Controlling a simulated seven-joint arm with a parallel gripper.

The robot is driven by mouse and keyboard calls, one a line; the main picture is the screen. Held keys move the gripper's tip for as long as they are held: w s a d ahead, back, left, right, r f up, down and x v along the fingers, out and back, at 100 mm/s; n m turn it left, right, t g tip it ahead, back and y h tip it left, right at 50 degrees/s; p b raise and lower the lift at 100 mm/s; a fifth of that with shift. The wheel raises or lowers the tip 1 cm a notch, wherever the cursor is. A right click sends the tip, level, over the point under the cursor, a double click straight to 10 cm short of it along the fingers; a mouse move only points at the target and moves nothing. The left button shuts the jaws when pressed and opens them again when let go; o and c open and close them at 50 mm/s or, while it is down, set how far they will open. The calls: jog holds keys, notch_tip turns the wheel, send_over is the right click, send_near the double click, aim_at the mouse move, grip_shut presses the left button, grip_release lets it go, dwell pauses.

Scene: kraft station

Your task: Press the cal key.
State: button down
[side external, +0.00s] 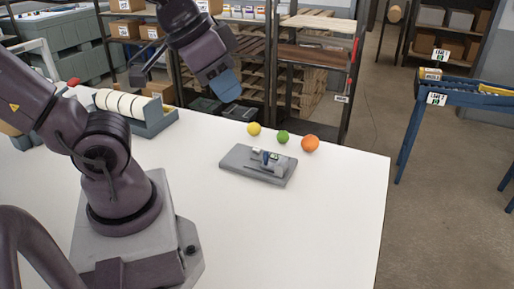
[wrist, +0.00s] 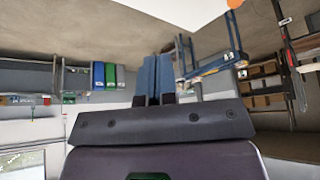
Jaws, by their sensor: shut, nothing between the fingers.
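A flat grey device (side external: 236,160) lies on the white table, with small raised parts and a greenish display-like patch on it. It is too small in the side view to tell which part is the cal key. My gripper (side external: 230,97) is raised above the table's back edge, up and left of the device in the side view, clear of it. Its blue fingers also show in the wrist view (wrist: 156,60), shut together with nothing between them. The wrist view looks out across the room and does not show the device.
A yellow fruit (side external: 254,129), a green fruit (side external: 283,137) and an orange fruit (side external: 310,144) sit just behind the device. A grey rack of white rolls (side external: 150,122) stands at the left of the table (side external: 335,205). The table's right and front parts are clear.

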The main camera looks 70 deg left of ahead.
jog(key=shift+a, duration=0.1)
jog(key=n+t+h, duration=0.1)
jog(key=n+t, duration=0.2)
jog(key=n, duration=2.2)
send_over(256, 149)
notch_tip(256, 149, down, 21)
jog(key=shift+r, duration=0.2)
jog(key=shift+f, duration=4.4)
